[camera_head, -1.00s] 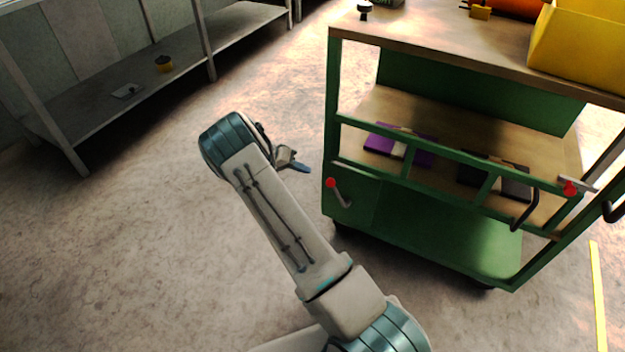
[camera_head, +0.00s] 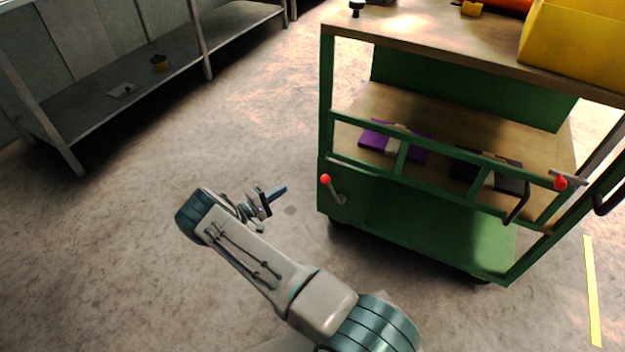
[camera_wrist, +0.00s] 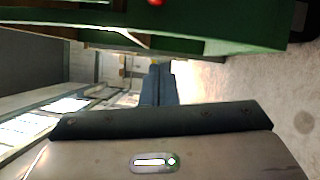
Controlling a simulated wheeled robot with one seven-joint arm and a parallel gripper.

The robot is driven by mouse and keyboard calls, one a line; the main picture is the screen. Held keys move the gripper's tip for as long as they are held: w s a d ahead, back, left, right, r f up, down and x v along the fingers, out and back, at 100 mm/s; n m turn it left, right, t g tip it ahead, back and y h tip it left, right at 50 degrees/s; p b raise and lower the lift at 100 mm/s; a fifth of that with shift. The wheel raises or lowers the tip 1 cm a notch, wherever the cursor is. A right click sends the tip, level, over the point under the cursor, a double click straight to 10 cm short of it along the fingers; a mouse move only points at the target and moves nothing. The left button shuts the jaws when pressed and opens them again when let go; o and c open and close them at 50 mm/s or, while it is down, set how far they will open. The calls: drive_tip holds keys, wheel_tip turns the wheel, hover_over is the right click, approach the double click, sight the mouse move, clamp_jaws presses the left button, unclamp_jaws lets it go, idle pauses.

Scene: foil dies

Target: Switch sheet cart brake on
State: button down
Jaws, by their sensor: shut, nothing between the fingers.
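The sheet cart (camera_head: 375,205) is green with wooden shelves and stands right of centre in the head view. A lever with a red knob (camera_head: 325,180) is on its lower left side, with its grey arm slanting down to the right. A second red-knobbed lever (camera_head: 560,183) is at the cart's right corner. My gripper (camera_head: 279,191) is shut and empty, left of the nearer lever and apart from it. In the wrist view the shut fingers (camera_wrist: 158,85) point toward the cart's green frame (camera_wrist: 225,25), with a red knob (camera_wrist: 155,2) at the top edge.
Purple (camera_head: 380,140) and dark packs lie on the cart's middle shelf. A yellow bin (camera_head: 575,45) stands on its top. A grey rack (camera_head: 95,105) with a small yellow-and-black item (camera_head: 160,63) is at the left. The floor between rack and cart is clear.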

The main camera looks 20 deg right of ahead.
sight(332, 189)
drive_tip(key=x, duration=0.3)
drive_tip(key=s+b+x, duration=0.1)
drive_tip(key=x, duration=0.3)
drive_tip(key=b+x, duration=0.1)
drive_tip(key=x, duration=0.2)
drive_tip(key=shift+s+d+r, duration=0.15)
drive_tip(key=shift+s+d, duration=0.15)
drive_tip(key=shift+d, duration=0.15)
drive_tip(key=shift+s+d+r, duration=0.1)
drive_tip(key=shift+s+d, duration=0.1)
drive_tip(key=shift+s, duration=0.25)
drive_tip(key=shift+s+d+r, duration=0.15)
drive_tip(key=shift+s+d, duration=0.1)
drive_tip(key=shift+s, duration=0.2)
